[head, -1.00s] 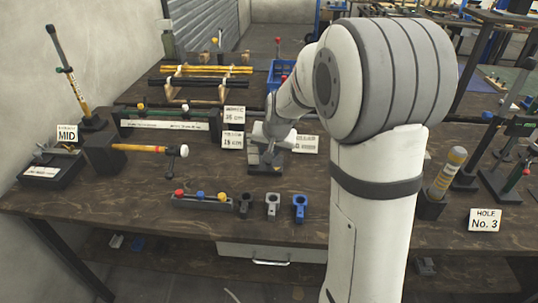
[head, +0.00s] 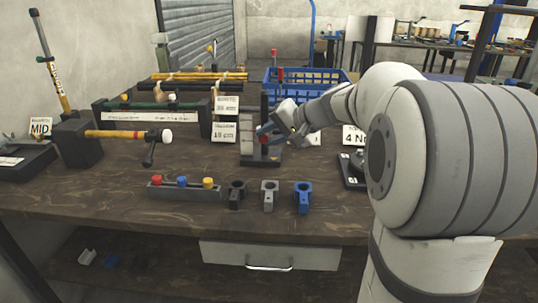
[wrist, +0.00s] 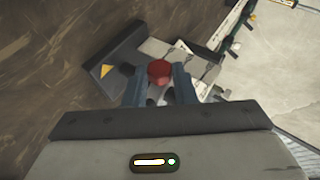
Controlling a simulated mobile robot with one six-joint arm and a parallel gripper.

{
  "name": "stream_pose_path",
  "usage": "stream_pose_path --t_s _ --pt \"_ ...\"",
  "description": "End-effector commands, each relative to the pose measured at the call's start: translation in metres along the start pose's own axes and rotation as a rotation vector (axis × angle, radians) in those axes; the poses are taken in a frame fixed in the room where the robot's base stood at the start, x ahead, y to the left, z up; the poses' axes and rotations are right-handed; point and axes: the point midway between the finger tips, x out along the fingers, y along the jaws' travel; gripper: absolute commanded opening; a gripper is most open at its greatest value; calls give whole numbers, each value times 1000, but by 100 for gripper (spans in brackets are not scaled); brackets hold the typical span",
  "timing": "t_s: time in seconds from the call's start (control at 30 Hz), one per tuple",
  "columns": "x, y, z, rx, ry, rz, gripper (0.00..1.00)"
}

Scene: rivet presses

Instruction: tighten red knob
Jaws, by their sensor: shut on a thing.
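The red knob (wrist: 159,70) sits between the two blue-grey fingers of my gripper (wrist: 160,82) in the wrist view. The fingers are shut on it. In the head view my gripper (head: 268,134) reaches from the right to a small grey and black press (head: 247,140) on the bench, and the knob (head: 264,140) shows only as a little red at the fingers. Part of the press base (wrist: 125,55) with a yellow warning triangle shows in the wrist view. The knob's lower side and stem are hidden.
A holder bar (head: 185,192) with red, blue and yellow knobs lies in front, beside black, grey (head: 269,195) and blue (head: 303,197) clamp pieces. A blue crate (head: 308,82) stands behind.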

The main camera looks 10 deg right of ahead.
Motion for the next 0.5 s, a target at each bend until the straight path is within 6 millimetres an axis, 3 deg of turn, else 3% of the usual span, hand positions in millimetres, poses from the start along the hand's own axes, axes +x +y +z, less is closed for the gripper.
stream_pose_path --t_s 0.03,0.5 --pt "5 11 2 14 2 -34 1" --pt "6 16 3 171 1 -409 1"
